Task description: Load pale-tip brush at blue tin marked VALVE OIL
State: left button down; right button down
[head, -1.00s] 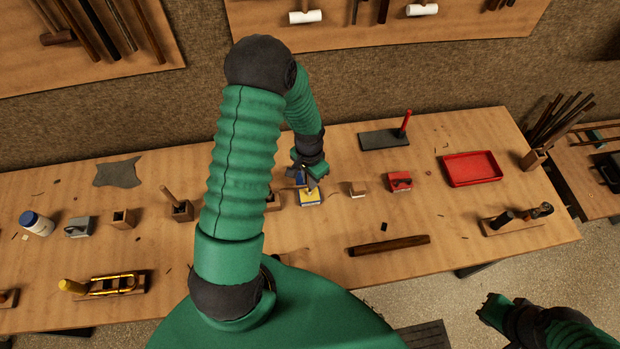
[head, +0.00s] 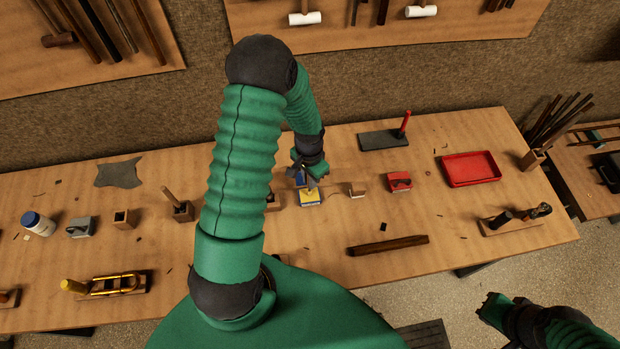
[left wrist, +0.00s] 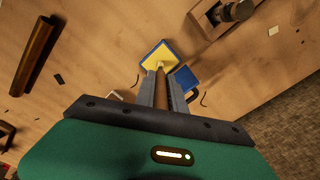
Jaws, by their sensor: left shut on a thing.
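My left gripper (head: 309,183) is shut on a brown-handled brush (left wrist: 161,88), and its fingers point down over the blue tin. The brush's pale tip (left wrist: 160,65) is over or at the tin's near side; I cannot tell whether it touches. The blue tin (head: 311,198) is square, with a blue rim and yellow top face; it also shows in the left wrist view (left wrist: 154,52). A blue flat piece (left wrist: 187,77) is beside it. No lettering is readable. My right gripper (head: 492,309) is at the lower right, away from the bench items; its fingers are unclear.
A small wooden block (head: 357,190) and a red box (head: 400,182) stand right of the tin. A dark wooden rod (head: 388,246) lies in front. A red tray (head: 471,169) is farther right. A wooden holder (head: 182,211) stands left.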

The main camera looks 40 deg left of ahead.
jog(key=p+v, duration=0.2)
jog(key=w+p+v, duration=0.1)
jog(key=p+v, duration=0.2)
jog(key=shift+r, duration=0.4)
dwell(0.3)
